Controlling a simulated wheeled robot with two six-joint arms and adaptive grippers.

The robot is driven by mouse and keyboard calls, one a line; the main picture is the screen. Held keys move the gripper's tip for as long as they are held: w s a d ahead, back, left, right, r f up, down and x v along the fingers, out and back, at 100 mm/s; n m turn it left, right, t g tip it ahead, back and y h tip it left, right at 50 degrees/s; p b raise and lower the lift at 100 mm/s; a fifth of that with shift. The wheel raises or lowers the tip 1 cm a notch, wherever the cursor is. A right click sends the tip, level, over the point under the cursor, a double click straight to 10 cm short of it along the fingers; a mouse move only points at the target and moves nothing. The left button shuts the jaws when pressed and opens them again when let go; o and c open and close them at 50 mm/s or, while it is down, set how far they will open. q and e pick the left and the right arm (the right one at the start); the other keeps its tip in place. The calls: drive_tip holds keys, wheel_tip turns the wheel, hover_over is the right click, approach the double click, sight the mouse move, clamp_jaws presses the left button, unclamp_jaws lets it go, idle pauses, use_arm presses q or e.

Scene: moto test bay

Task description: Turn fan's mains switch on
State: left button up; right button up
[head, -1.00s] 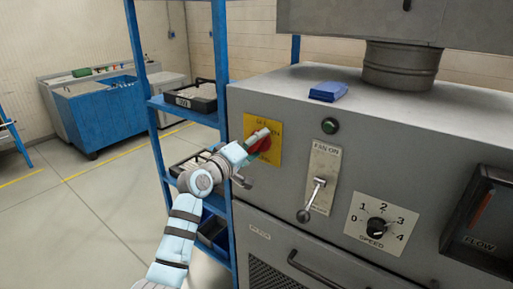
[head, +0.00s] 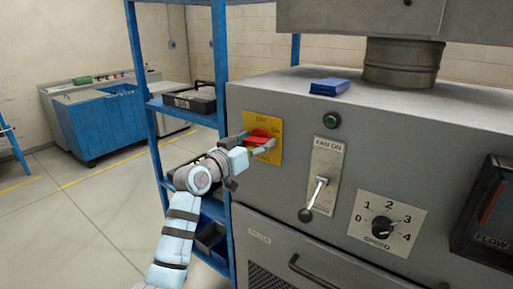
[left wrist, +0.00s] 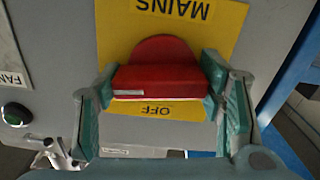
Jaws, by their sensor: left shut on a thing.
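The mains switch is a red handle (head: 258,135) on a yellow plate (head: 275,116) at the left of the grey cabinet front. In the left wrist view the red handle (left wrist: 158,80) lies level across the plate (left wrist: 215,18), which appears upside down. A white mark shows at the handle's left end there, the right side in the head view. The word OFF shows beside the handle's long edge, opposite MAINS. My left gripper (head: 254,142) is shut on the handle, with one teal finger at each end in the left wrist view (left wrist: 160,95). My right gripper is not in view.
Right of the switch are a dark green lamp (head: 331,120), the FAN ON lever (head: 315,195), pointing down, and the SPEED knob (head: 380,227). A blue shelf rack (head: 142,65) with bins stands close left of the cabinet.

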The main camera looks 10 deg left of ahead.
use_arm(q)
drive_tip(key=shift+f+m, duration=0.1)
drive_tip(key=shift+m, duration=0.7)
drive_tip(key=shift+b, duration=0.3)
drive_tip(key=o, duration=1.1)
drive_tip(key=shift+o, duration=0.2)
drive_tip(key=shift+s, duration=0.15)
drive_tip(key=v, duration=1.2)
